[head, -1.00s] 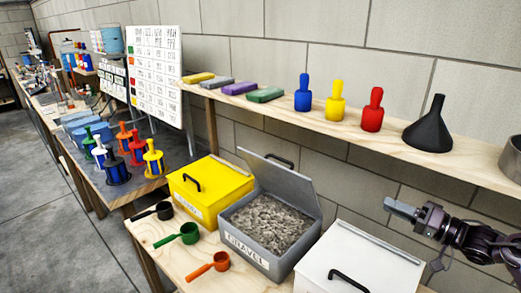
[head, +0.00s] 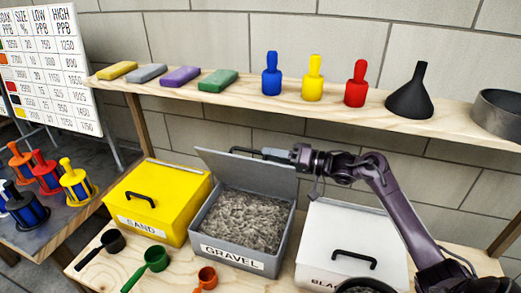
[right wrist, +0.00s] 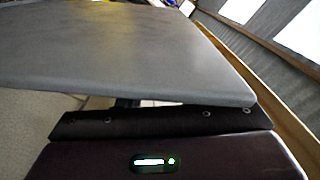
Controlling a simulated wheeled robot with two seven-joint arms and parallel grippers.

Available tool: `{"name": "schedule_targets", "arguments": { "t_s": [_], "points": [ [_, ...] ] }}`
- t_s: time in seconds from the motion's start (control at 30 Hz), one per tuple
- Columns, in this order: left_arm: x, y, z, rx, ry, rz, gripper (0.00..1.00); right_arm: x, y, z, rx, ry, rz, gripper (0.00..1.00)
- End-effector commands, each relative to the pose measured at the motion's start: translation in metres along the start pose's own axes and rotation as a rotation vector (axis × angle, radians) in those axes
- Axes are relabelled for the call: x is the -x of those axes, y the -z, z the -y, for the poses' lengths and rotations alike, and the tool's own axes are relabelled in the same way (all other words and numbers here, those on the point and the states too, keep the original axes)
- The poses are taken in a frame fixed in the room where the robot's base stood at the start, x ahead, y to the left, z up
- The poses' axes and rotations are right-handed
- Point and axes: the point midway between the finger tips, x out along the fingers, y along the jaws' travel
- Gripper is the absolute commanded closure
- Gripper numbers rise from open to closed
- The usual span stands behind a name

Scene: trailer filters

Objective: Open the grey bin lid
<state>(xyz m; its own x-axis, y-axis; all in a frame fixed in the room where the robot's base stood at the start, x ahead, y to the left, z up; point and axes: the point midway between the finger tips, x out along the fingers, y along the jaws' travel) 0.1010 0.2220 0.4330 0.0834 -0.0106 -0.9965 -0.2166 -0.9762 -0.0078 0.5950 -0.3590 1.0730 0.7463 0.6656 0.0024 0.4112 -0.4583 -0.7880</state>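The grey bin (head: 191,228), labelled GRAVEL, stands on the bench full of grey gravel (head: 238,222). Its grey lid (head: 245,180) is raised, tilted up at the back edge. The lid's black handle (head: 240,150) shows behind its top edge. My right gripper (head: 276,154) is at the lid's top edge, its tips close to the handle. In the right wrist view the lid (right wrist: 120,55) lies over my gripper and hides the fingers, so I cannot tell whether they are open, shut or holding the handle. My left gripper is not in view.
A yellow SAND bin (head: 160,200) stands left and a white bin (head: 350,240) right, both closed. Black, green (head: 150,258) and orange scoops lie in front. A shelf (head: 300,106) above and behind holds colored blocks, bottles, a black funnel (head: 411,92) and a grey pot.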

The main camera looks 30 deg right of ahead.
Motion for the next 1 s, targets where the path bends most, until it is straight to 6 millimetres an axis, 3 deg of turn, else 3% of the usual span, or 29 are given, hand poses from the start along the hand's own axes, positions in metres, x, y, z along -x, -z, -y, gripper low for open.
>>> {"name": "schedule_targets", "arguments": {
  "t_s": [0.2,0.53,0.8,1.0],
  "points": [
    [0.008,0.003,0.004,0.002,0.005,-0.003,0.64,-0.026,0.001,0.001,0.001,0.001,-0.001,0.67],
    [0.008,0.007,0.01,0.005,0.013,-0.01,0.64,-0.031,0.0,0.0,0.001,0.0,0.0,0.67],
    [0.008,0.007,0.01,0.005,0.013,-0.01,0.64,-0.03,0.0,0.0,0.001,0.0,0.0,1.0],
    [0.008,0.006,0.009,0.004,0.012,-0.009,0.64,-0.03,0.0,0.0,0.0,0.0,0.0,1.0]
  ]
}}
